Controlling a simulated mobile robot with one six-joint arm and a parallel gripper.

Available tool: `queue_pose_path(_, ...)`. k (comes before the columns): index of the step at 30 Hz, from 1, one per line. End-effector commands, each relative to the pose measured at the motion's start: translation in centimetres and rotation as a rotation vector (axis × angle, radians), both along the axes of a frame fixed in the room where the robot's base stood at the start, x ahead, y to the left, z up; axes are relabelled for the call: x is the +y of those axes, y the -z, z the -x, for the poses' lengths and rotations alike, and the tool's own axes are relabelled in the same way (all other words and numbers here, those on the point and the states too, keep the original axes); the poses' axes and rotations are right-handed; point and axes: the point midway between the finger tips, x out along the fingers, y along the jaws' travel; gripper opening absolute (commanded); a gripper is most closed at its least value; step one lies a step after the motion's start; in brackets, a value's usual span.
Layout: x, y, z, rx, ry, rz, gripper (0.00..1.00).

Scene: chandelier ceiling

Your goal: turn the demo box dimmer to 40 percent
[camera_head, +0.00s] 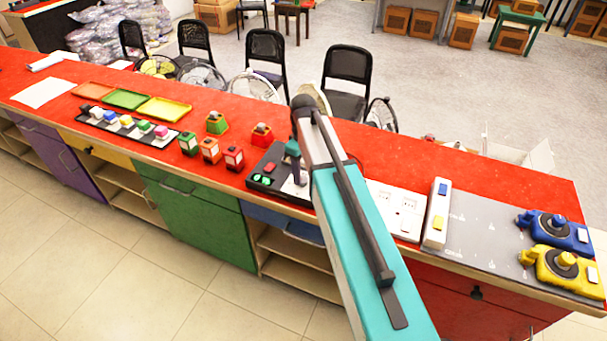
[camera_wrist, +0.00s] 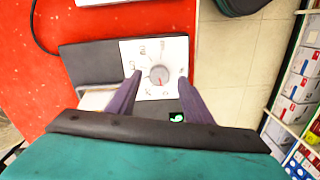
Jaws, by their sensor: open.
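The demo box (camera_head: 258,182) is a black box on the red counter, with a red button and green buttons on its top. In the wrist view, its dimmer is a round grey knob (camera_wrist: 159,76) with a reddish mark, on a white dial plate (camera_wrist: 150,49) with printed figures too blurred to read. My gripper (camera_wrist: 160,74) is open, with one purple finger on each side of the knob. I cannot tell whether the fingers touch it. In the head view, my gripper (camera_head: 298,172) is over the box's right part and partly hides the dial.
Small red, green and orange switch boxes (camera_head: 210,150) stand left of the demo box. A white socket panel (camera_head: 396,210) and a grey mat with blue and yellow devices (camera_head: 558,231) lie to the right. Black chairs (camera_head: 347,80) stand behind the counter.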

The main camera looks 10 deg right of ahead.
Motion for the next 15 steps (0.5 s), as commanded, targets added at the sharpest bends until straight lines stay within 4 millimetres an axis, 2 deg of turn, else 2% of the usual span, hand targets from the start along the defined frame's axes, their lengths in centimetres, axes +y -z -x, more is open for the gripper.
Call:
queue_pose_path(6, 0.0, 1.6, 0.0, 0.001, -0.001, 0.0, 0.46)
queue_pose_path(15, 0.1, 2.3, 0.0, 0.0, -0.001, 0.0, 0.46)
